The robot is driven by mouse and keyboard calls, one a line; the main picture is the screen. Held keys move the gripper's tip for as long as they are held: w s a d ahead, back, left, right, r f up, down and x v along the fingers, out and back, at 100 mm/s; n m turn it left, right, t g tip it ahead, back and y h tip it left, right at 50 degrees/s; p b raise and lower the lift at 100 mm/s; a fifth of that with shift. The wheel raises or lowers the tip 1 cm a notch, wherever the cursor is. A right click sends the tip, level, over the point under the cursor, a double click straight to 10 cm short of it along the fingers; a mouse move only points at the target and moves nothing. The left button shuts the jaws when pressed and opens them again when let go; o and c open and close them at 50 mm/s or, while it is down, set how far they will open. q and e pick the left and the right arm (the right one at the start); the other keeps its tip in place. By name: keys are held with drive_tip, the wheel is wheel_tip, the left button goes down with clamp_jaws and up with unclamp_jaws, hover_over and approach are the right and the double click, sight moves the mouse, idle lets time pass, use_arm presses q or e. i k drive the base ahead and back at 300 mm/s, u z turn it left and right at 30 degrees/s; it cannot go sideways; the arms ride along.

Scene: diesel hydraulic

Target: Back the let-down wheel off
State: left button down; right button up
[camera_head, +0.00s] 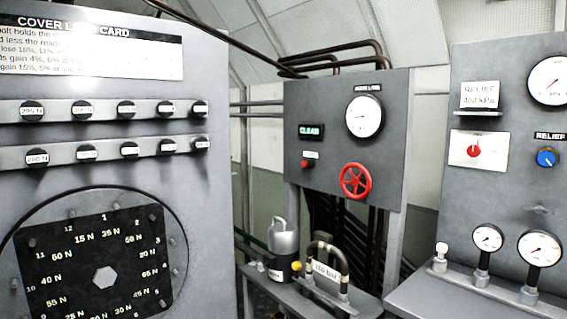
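A red spoked handwheel (356,181) is mounted on the lower right of the grey middle panel (325,145). It is the only handwheel in view, and no readable label names it as the let-down wheel. Its face is fully visible and nothing touches it. A round white gauge (365,116) sits above it, its small label too blurred to read for sure. Neither of my grippers is in view.
A lit green sign (311,131) and a red button (308,163) are left of the wheel. Below stand a grey canister (283,240) and a dark curved handle (329,255) on a ledge. A cover-load cabinet (215,240) stands left, a relief panel (510,200) right.

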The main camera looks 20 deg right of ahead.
sight(357, 180)
drive_tip(key=u, duration=0.25)
drive_tip(key=i, duration=0.95)
drive_tip(key=z, duration=0.15)
